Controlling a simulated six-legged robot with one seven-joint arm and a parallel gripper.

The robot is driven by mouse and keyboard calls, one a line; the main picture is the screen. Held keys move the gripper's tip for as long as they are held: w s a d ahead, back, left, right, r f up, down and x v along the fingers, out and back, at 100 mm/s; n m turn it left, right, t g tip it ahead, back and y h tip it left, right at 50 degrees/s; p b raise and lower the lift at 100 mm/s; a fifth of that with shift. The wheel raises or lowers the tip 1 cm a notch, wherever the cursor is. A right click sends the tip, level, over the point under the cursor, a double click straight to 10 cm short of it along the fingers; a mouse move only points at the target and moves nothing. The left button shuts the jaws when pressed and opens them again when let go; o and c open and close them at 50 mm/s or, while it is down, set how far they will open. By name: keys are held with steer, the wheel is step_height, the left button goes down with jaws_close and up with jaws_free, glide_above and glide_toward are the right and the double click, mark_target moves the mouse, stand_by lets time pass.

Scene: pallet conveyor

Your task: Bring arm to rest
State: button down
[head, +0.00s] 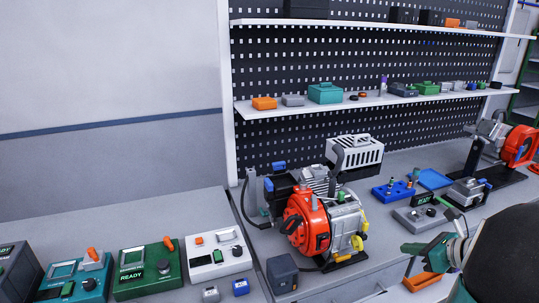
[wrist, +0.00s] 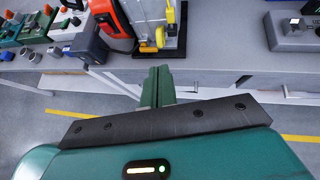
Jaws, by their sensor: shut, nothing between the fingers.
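My gripper is green and shows in the wrist view (wrist: 157,72), its two fingers side by side and closed with nothing between them. It points toward the front edge of the grey workbench (wrist: 205,70) and appears apart from it. In the head view, my arm is at the lower right, and my green gripper (head: 404,248) points left, in front of the bench. An orange and grey engine (head: 325,220) on the bench stands to the left of the gripper in the head view.
Several control boxes, including a green one (head: 150,268) and a white one (head: 218,252), stand on the left bench. Shelves with small parts (head: 370,101) hang on the pegboard behind. Blue trays (head: 393,190) and a second orange machine (head: 520,146) are to the right. Open floor (wrist: 75,110) lies below the bench edge.

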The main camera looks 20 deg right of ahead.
steer(key=w+a+r+n+g+y, duration=0.1)
steer(key=a+r+n+g, duration=0.1)
steer(key=a+n, duration=0.7)
steer(key=a+r+n+g, duration=0.25)
steer(key=a+n, duration=0.25)
steer(key=a, duration=0.7)
steer(key=s+a+r+n+h, duration=0.1)
steer(key=s+a+n+h, duration=0.1)
steer(key=s+a+n, duration=0.2)
steer(key=s+a+n+h, duration=0.2)
steer(key=s+a+n, duration=0.2)
steer(key=a+n, duration=0.6)
steer(key=n, duration=0.4)
steer(key=shift+r+n+g, duration=0.35)
steer(key=shift+n, duration=0.05)
steer(key=shift+d, duration=0.1)
